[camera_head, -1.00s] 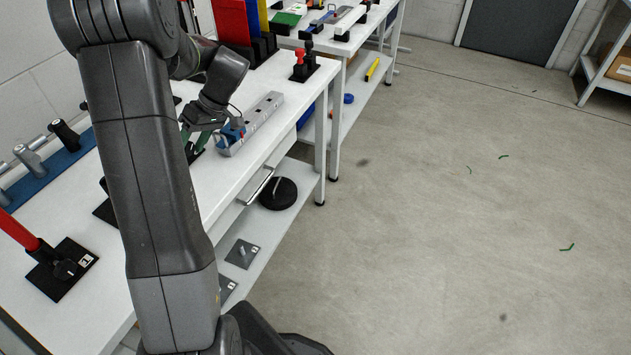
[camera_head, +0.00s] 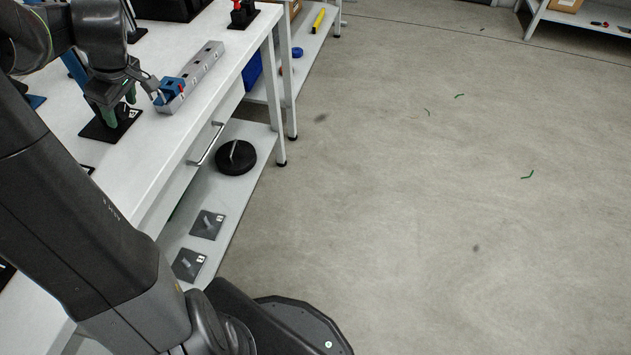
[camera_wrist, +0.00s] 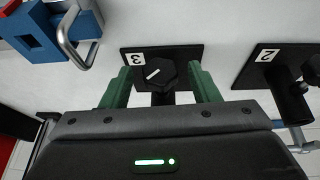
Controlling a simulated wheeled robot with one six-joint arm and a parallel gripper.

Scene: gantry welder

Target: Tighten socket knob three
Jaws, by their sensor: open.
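Socket knob three is a black hexagonal knob (camera_wrist: 156,73) with a light pointer mark, on a black plate labelled 3 (camera_wrist: 132,58) in the wrist view. In the head view its black plate (camera_head: 127,121) lies on the white bench, partly hidden by my arm. My gripper (camera_wrist: 158,85) has two green fingers, one on each side of the knob. The jaws are open, and gaps show between the fingers and the knob. In the head view my gripper (camera_head: 118,108) is over the plate.
A second plate, labelled 2 (camera_wrist: 265,57), with a black socket stands close to the right in the wrist view. A blue clamp with a metal handle (camera_wrist: 42,32) is at upper left. In the head view a grey perforated rail (camera_head: 204,66) lies behind the gripper.

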